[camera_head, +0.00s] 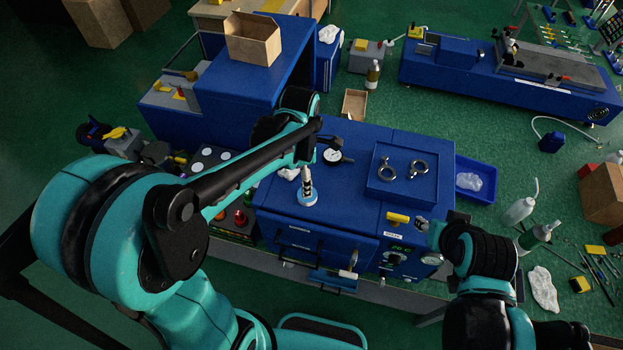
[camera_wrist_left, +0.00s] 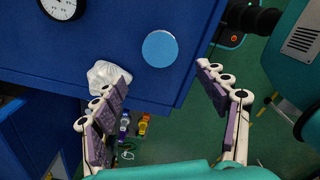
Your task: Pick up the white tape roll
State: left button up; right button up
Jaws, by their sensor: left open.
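A round disc (camera_head: 309,201), white at its rim with a pale blue face, lies on the blue bench top near its front edge. I take it for the white tape roll. It also shows in the left wrist view as a plain light-blue disc (camera_wrist_left: 160,48). My left gripper (camera_head: 306,178) is over it and hides part of it in the head view. In the left wrist view my left gripper (camera_wrist_left: 162,76) is open, its purple-padded fingers apart with nothing between them. The disc lies beyond the fingertips. My right arm is at the lower right; its jaws are unclear.
A crumpled white cloth (camera_wrist_left: 107,76) lies beside the disc, and a dial gauge (camera_head: 333,156) behind it. A blue tray (camera_head: 402,205) with two metal rings is on the right of the bench. A cardboard box (camera_head: 254,38) stands on the blue machine behind.

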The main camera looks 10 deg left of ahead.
pick_arm(q)
jog(key=f, duration=0.7)
jog(key=shift+w+d+f, duration=0.15)
jog(key=shift+d+f, duration=0.1)
jog(key=shift+d, duration=0.15)
jog(key=c, duration=1)
